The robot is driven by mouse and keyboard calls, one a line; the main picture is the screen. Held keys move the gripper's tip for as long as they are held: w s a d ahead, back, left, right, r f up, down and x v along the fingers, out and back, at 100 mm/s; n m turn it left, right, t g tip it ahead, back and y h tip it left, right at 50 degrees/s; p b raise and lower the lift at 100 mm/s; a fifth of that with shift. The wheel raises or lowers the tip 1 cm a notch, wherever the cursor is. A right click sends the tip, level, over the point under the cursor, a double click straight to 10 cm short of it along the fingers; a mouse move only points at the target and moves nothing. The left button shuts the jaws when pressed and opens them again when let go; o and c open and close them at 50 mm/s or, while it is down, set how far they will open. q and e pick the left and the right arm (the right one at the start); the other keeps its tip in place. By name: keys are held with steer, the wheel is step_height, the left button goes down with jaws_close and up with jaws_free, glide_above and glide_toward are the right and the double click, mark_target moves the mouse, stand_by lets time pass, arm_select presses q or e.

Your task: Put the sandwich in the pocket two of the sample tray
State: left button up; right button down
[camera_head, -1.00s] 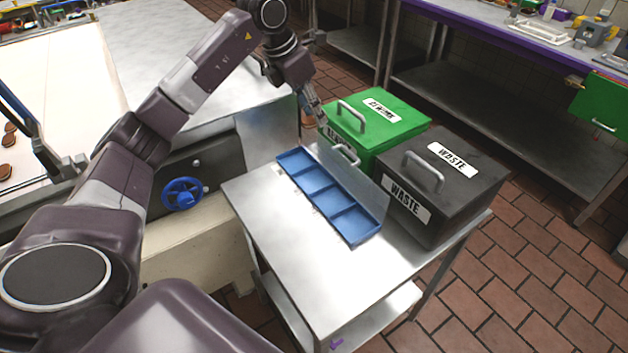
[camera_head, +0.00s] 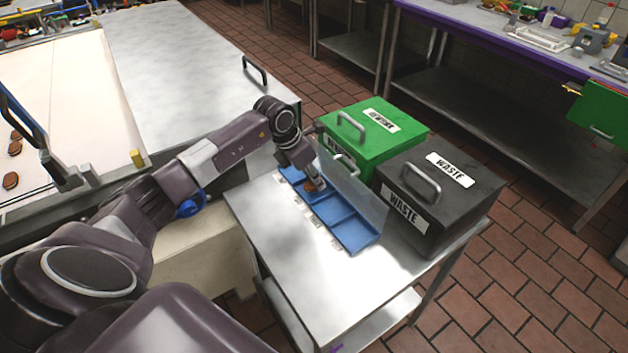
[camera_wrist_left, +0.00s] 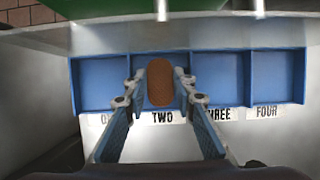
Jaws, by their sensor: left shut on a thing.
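The blue sample tray (camera_head: 350,229) lies on the metal side table, and its row of pockets also shows in the left wrist view (camera_wrist_left: 277,78). Labels below the pockets include TWO (camera_wrist_left: 162,118), THREE and FOUR. My left gripper (camera_head: 315,186) is over the tray. In the left wrist view its two fingers (camera_wrist_left: 160,88) are closed on the sides of a brown oval sandwich (camera_wrist_left: 160,70). The sandwich appears above the TWO label, over pocket two; its exact height is hard to tell. My right gripper is not in view.
A clear raised lid (camera_head: 362,190) stands along the tray's back edge. Behind it are a green bin (camera_head: 395,140) and a black WASTE bin (camera_head: 465,198). The table's front part (camera_head: 290,260) is clear. More brown sandwiches (camera_head: 12,180) lie on the belt at far left.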

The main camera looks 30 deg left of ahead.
arm_select(q)
steer(key=shift+f, duration=0.9)
steer(key=o, duration=0.5)
steer(key=shift+r, duration=0.2)
steer(key=b+v, duration=0.2)
steer(key=v, duration=1)
steer(key=shift+s, duration=0.1)
